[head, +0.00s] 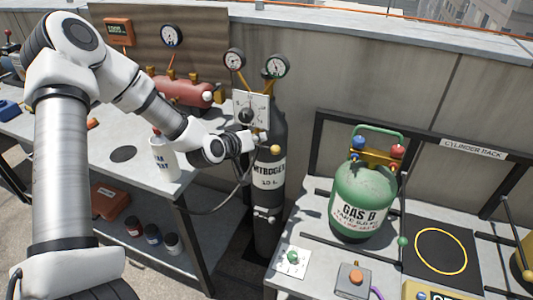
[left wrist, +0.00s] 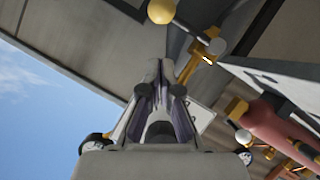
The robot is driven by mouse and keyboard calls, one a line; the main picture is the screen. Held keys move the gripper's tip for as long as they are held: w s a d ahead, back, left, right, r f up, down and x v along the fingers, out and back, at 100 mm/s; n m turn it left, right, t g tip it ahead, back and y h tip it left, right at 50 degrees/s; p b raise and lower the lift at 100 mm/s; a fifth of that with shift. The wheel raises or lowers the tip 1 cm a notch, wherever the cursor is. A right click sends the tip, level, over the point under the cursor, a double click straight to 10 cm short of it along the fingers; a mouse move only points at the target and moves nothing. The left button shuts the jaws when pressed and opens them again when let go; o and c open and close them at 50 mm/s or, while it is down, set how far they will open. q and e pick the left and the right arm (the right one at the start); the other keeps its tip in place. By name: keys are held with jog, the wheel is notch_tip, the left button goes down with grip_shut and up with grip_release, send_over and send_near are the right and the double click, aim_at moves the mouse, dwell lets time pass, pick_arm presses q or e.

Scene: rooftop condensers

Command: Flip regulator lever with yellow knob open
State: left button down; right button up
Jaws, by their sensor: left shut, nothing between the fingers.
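The yellow knob (head: 275,150) sits in front of the dark nitrogen cylinder (head: 267,205), just above its label. In the left wrist view the yellow knob (left wrist: 161,11) is at the top edge, on a thin metal lever (left wrist: 188,27) that runs to a brass fitting (left wrist: 210,47). My left gripper (head: 257,137) is shut and empty beside the cylinder's upper part, just left of and slightly above the knob. In the left wrist view its closed fingertips (left wrist: 159,66) point toward the knob, with a visible gap between. My right gripper is not in view.
A white dial plate (head: 251,108) and two gauges (head: 234,59) stand just above my left gripper. A red tank (head: 184,91) and a white bottle (head: 163,158) are to the left. A green gas cylinder (head: 362,198) stands on the right bench.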

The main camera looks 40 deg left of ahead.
aim_at(272, 150)
pick_arm(q)
jog(key=f, duration=0.1)
jog(key=w+d+f, duration=0.1)
jog(key=f, duration=0.1)
jog(key=shift+w+d+f, duration=0.15)
jog(key=shift+w+d, duration=0.15)
jog(key=shift+w, duration=0.1)
jog(key=shift+d+f+m, duration=0.15)
jog(key=shift+f+m, duration=0.15)
jog(key=shift+m, duration=0.1)
dwell(0.3)
jog(key=shift+d+f+m+g+y+p, duration=0.2)
jog(key=shift+f+m+g+y+p, duration=0.2)
jog(key=shift+f+m+y+p, duration=0.35)
jog(key=a+f+m+y+p, duration=0.1)
jog(key=a+f+m+y, duration=0.2)
jog(key=f+m+y, duration=0.3)
jog(key=m+y, duration=0.1)
jog(key=m, duration=0.1)
jog(key=shift+s+a+f+m, duration=0.2)
jog(key=shift+s+f+m, duration=0.15)
jog(key=shift+s+f, duration=0.05)
dwell(0.5)
